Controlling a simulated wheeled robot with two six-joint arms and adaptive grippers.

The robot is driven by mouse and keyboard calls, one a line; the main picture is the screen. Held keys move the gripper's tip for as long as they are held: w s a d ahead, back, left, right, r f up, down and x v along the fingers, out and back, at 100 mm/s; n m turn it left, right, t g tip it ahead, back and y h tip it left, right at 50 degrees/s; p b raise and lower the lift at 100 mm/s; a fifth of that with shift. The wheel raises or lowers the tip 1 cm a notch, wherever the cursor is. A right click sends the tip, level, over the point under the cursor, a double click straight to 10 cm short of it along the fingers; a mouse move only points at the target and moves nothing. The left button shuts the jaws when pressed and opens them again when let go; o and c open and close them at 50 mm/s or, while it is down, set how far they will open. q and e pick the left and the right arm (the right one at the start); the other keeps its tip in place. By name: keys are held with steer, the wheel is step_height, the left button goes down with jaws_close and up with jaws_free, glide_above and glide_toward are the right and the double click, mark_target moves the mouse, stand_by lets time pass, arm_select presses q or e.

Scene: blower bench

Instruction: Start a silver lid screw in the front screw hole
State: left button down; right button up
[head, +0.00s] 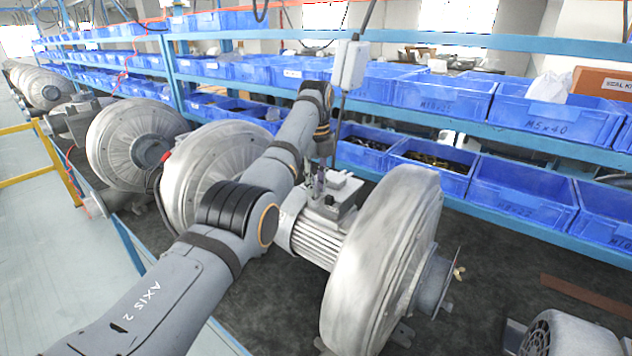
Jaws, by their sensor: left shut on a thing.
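The blower's grey terminal box (345,203) sits on top of its ribbed motor (312,240), in the middle of the head view. My left gripper (320,188) points down at this box from above, at its left part. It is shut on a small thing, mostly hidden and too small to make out. I cannot tell whether that thing touches the box. The front screw hole and any loose silver screws are too small to tell. My right gripper is not in view.
The large silver blower housing (385,265) stands right of the motor. More blowers (135,145) line the bench to the left. Blue bins (520,190) fill the rack behind. A grey control box (350,65) hangs above.

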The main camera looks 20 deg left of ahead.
arm_select(q)
steer(key=m+p, duration=0.1)
steer(key=m, duration=0.4)
steer(key=shift+r+p, duration=0.15)
steer(key=shift+p, duration=0.2)
steer(key=m+p, duration=0.1)
steer(key=m, duration=0.2)
steer(key=shift+m+p, duration=0.3)
steer(key=shift+m, duration=0.6)
steer(key=c, duration=1.5)
jaws_free()
steer(key=shift+o, duration=0.2)
